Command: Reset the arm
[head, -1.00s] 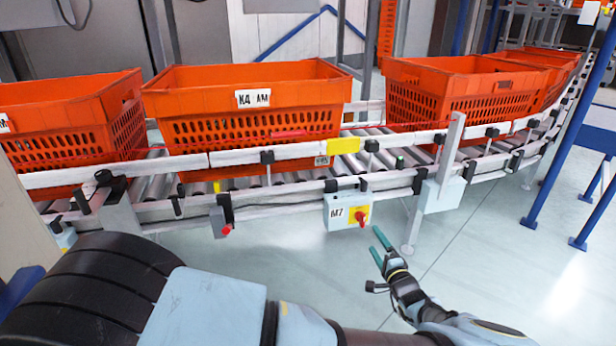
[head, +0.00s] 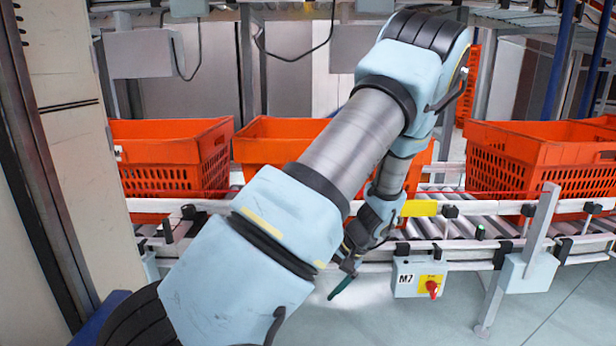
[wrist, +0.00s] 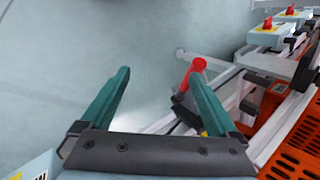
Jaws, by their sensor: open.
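My arm is raised and bent across the middle of the head view, in front of the conveyor. My gripper (head: 343,286) hangs below the elbow, its green fingers pointing down and left, in front of the conveyor's lower rail. In the wrist view my gripper (wrist: 156,100) has its two green fingers spread apart with nothing between them. The pale floor lies beyond the fingers. A red knob (wrist: 198,66) on the conveyor frame appears close to the right finger; whether they touch I cannot tell.
Orange totes stand on the roller conveyor at left (head: 170,160), centre (head: 265,140) and right (head: 540,155). The M7 switch box (head: 405,278) with its red knob hangs on the rail right of my gripper. A beige post (head: 70,130) stands at left.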

